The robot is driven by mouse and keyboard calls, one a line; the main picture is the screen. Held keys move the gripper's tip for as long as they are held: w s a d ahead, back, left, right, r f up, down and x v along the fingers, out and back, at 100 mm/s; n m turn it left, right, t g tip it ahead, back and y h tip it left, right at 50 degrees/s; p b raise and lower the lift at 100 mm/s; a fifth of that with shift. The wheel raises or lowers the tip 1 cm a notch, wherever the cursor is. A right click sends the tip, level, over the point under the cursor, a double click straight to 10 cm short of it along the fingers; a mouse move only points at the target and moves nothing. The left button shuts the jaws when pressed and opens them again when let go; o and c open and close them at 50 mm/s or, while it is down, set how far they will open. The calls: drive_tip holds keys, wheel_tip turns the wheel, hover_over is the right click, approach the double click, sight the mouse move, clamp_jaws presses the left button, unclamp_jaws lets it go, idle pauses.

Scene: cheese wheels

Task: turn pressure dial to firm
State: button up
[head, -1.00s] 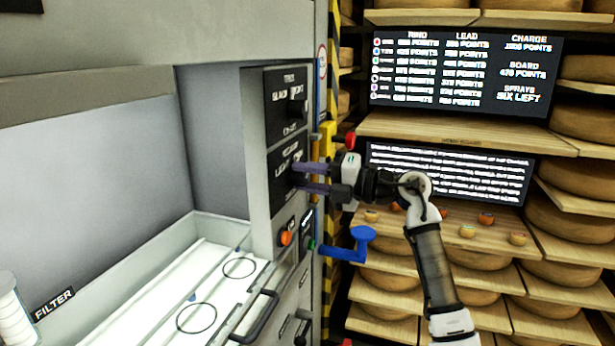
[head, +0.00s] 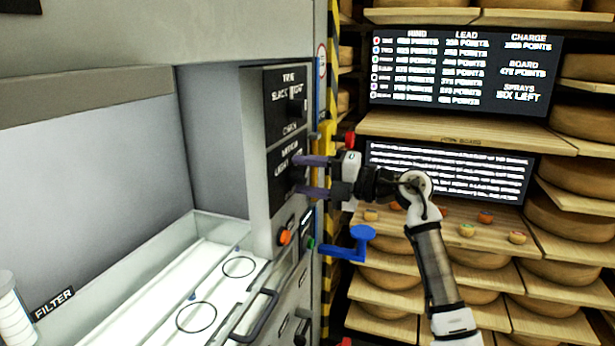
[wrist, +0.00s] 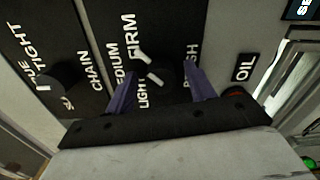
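The pressure dial (wrist: 165,73) is a dark knob on a black panel (head: 283,192), with white marks on and beside it in the wrist view. The labels LIGHT, MEDIUM and FIRM (wrist: 131,36) stand around it. One white mark leans toward FIRM; I cannot tell the exact setting. My gripper (head: 297,175) is at the panel in the head view, its two purple fingers apart, one above the other. In the wrist view, my gripper (wrist: 160,88) is open, with a finger on either side of the dial and gaps visible. The fingers hide part of another label.
Another dial (head: 297,106) sits on the panel above. An orange button (head: 285,237) and a blue crank handle (head: 350,246) are below my gripper. A red knob (head: 350,140) is just above it. Shelves of cheese wheels (head: 565,220) stand at the right.

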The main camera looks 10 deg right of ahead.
drive_tip(key=shift+s+d+f+b, duration=0.15)
drive_tip(key=shift+s+d+b, duration=0.15)
drive_tip(key=shift+d, duration=0.1)
drive_tip(key=b+v, duration=0.3)
drive_tip(key=v, duration=0.9)
drive_tip(key=shift+s+d+b, duration=0.25)
drive_tip(key=shift+d+b, duration=0.05)
drive_tip(key=shift+b, duration=0.05)
